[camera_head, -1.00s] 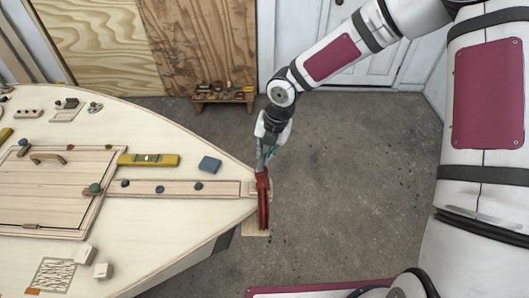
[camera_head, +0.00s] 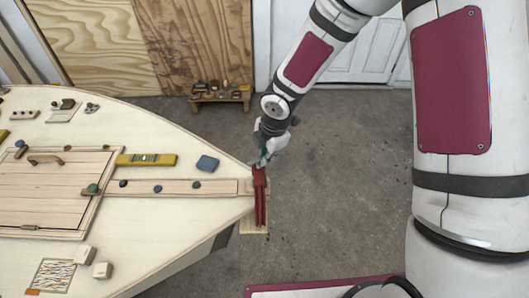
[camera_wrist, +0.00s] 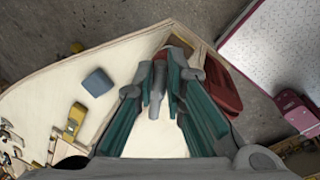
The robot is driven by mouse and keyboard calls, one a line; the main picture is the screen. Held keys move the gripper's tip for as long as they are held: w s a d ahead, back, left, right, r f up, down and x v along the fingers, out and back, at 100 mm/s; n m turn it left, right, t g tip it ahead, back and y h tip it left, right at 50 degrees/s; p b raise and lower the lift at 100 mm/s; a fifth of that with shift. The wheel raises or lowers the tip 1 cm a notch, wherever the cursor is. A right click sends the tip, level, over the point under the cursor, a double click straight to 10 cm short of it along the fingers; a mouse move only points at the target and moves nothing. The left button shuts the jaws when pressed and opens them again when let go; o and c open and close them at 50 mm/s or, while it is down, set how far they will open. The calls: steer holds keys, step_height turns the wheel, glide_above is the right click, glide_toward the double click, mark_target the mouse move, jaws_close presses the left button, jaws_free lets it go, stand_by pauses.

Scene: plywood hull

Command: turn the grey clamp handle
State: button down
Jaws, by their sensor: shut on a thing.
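A red clamp (camera_head: 261,205) sits at the pointed tip of the pale plywood hull (camera_head: 190,225). My gripper (camera_head: 264,162) is at the clamp's upper end in the head view. In the wrist view my gripper (camera_wrist: 166,80) has its teal-padded fingers closed around the grey clamp handle (camera_wrist: 157,88), a short grey bar between them. Red clamp parts (camera_wrist: 222,88) show beyond and to the right of the fingers in that view. In the head view the handle is mostly hidden by my gripper.
A blue block (camera_head: 207,162) and a yellow level (camera_head: 146,159) lie on the deck to the left. A wooden bench (camera_head: 220,93) with small items stands at the back wall. The floor (camera_head: 330,190) right of the bow is bare.

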steer(key=s+m+h+p, duration=0.1)
steer(key=m, duration=0.5)
steer(key=s+a+m+h+p, duration=0.1)
steer(key=m, duration=0.5)
steer(key=s+m+h+p, duration=0.1)
steer(key=m, duration=0.5)
steer(key=shift+a, duration=0.2)
steer(key=m, duration=0.2)
steer(key=m+g, duration=0.1)
steer(key=m, duration=0.1)
steer(key=a+m, duration=0.1)
steer(key=m, duration=0.1)
steer(key=shift+m+g+h, duration=0.3)
steer(key=shift+h, duration=0.1)
steer(key=shift+a, duration=0.1)
steer(key=c, duration=1.6)
jaws_free()
steer(key=shift+o, duration=0.2)
steer(key=v, duration=1.2)
